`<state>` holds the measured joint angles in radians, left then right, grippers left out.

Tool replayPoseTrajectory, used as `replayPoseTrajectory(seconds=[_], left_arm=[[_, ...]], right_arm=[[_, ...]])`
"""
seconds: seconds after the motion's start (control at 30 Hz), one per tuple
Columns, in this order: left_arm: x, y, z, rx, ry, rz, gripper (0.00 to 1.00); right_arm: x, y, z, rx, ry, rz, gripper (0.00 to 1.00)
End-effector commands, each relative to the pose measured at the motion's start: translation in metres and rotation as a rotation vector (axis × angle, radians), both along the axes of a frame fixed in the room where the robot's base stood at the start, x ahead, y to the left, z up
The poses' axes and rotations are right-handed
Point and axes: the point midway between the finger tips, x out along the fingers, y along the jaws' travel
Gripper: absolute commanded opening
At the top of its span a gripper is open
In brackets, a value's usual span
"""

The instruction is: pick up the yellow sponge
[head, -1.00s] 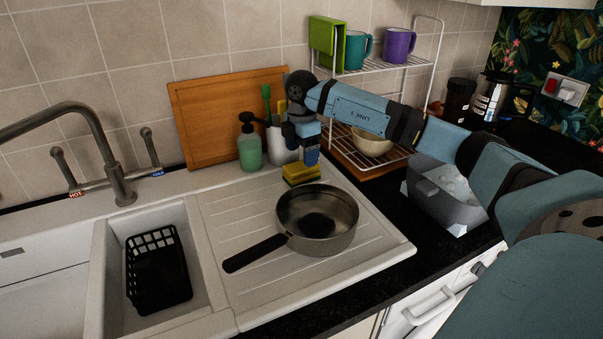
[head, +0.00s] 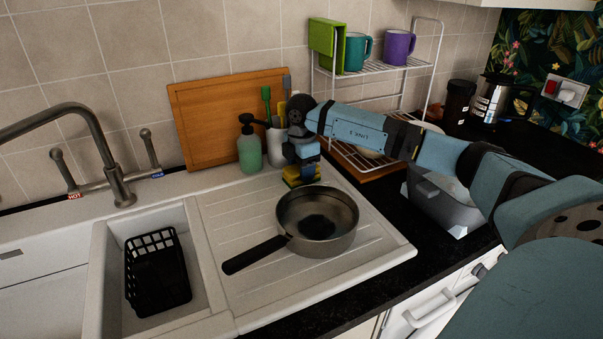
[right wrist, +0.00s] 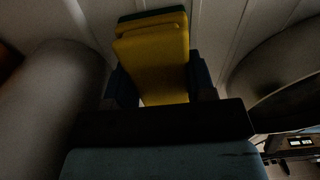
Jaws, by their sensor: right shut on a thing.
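The yellow sponge (head: 292,180) with a dark green side sits on the draining board, behind the pan. My right gripper (head: 302,176) is above it and shut on it, hiding much of it in the head view. In the right wrist view the sponge (right wrist: 158,62) lies between the two dark fingers (right wrist: 158,88). The draining board shows close beyond it, and I cannot tell whether the sponge still touches it. My left gripper is not in view.
A pan (head: 317,222) stands just in front of the sponge. Behind are a green soap bottle (head: 249,150), a white brush holder (head: 280,150) and a wooden board (head: 215,120). A wire rack (head: 375,65) with mugs stands to the right. A black basket (head: 157,270) sits in the sink.

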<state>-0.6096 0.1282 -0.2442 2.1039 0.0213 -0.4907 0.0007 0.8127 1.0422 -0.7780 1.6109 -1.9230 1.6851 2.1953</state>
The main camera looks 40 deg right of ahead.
Motion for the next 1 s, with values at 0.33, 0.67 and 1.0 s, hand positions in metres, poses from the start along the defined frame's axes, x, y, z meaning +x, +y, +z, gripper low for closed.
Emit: replayPoseTrajectory(seconds=[0.33,0.67,1.0], left_arm=[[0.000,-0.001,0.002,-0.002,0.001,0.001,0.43],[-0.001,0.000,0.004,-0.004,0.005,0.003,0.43],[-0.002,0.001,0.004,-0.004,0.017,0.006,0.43]], right_arm=[[0.001,0.000,0.016,0.000,-0.002,0.000,0.28],[0.001,0.000,0.080,0.000,-0.003,0.000,0.28],[0.001,0.000,0.158,0.001,-0.003,0.000,0.28]])
